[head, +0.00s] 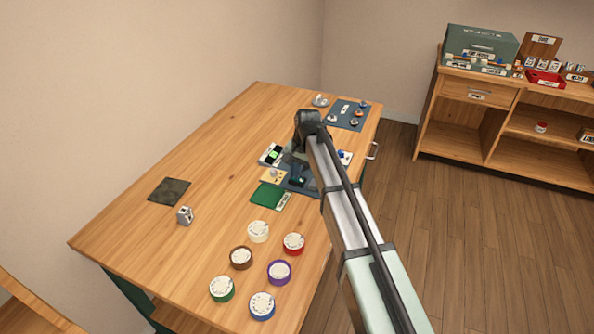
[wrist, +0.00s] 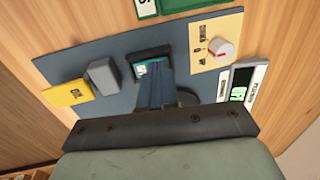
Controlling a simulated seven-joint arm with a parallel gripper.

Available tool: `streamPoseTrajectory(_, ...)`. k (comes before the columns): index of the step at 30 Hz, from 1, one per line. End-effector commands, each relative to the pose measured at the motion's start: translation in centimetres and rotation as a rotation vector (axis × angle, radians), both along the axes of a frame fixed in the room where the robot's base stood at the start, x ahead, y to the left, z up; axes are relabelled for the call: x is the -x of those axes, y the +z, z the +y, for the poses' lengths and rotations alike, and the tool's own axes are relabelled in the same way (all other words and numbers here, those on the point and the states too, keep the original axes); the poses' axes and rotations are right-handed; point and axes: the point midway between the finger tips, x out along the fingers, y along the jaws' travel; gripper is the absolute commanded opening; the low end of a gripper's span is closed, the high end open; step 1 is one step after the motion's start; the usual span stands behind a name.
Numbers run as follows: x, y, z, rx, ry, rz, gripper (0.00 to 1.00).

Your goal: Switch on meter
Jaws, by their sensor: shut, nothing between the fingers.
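No label that I can read clearly says "meter". In the wrist view a white device with a lit green display (wrist: 240,90) sits at the right. Beside it is a cream panel with a white and red dial (wrist: 222,50). A dark box with a small teal screen (wrist: 148,67) stands on the blue-grey mat (wrist: 100,45). In the head view my arm hides part of this group.
Another blue mat with small items (head: 347,115) is at the back. The left part of the wooden table (head: 190,150) is mostly clear.

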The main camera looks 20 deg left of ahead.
Motion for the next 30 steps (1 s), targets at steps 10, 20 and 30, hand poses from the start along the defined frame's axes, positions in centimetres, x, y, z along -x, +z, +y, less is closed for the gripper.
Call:
streamPoseTrajectory(10,0.0,-0.9,0.4,0.081,0.0,0.002,0.0)
streamPoseTrajectory(20,0.2,-1.1,-0.4,0.085,0.001,0.005,0.0)
streamPoseTrajectory(30,0.2,-1.0,-1.7,0.091,-0.002,0.006,0.0)
